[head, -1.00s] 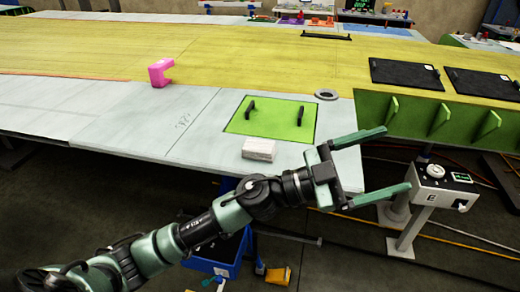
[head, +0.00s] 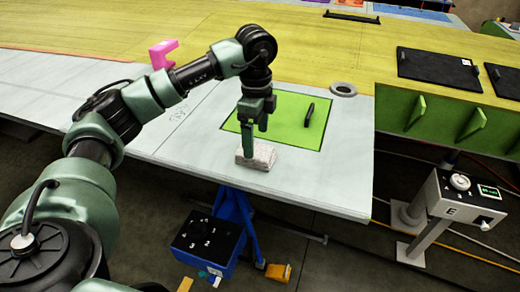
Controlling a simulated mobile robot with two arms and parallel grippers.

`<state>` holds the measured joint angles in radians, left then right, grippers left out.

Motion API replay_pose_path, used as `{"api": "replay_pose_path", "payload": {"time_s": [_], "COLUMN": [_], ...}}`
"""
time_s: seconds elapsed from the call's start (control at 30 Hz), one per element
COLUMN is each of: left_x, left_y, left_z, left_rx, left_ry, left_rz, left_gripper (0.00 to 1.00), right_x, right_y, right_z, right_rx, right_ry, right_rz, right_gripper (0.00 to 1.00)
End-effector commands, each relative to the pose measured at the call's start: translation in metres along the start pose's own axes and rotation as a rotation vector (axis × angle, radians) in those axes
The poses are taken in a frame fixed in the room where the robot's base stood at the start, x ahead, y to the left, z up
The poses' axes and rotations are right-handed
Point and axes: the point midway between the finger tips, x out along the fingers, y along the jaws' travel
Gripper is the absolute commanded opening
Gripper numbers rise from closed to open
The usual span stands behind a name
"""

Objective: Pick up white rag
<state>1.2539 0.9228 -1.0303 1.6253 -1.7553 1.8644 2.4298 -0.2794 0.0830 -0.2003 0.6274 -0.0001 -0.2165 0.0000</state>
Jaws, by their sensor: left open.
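The white rag (head: 263,157) is a small folded block lying on the pale grey wing panel, just in front of the green square panel (head: 290,135). My left gripper (head: 248,154) points down over the rag's left part, with a finger in front of or against it. The gripper is open; its second finger is mostly hidden in this side-on view. I cannot tell whether the fingers touch the rag. My right gripper is not in view.
A pink block (head: 162,54) stands behind my left arm. The wing's front edge is close below the rag. A blue box (head: 208,246) stands on the floor below.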

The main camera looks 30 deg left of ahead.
Motion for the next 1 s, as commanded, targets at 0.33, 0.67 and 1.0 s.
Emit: {"api": "replay_pose_path", "payload": {"time_s": [0.33, 0.67, 1.0], "left_x": [0.045, 0.058, 0.057], "left_y": [0.000, -0.001, -0.001], "left_z": [0.001, 0.000, 0.000], "left_rx": [0.003, 0.005, 0.005], "left_ry": [0.002, 0.005, 0.005], "left_rz": [0.003, 0.000, 0.000], "left_gripper": [0.85, 0.85, 0.20], "right_x": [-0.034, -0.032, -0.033], "right_y": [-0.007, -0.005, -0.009], "right_z": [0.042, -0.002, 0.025], "right_rx": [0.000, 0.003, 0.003], "right_ry": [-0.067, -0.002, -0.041], "right_rz": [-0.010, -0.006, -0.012], "right_gripper": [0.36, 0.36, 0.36]}}
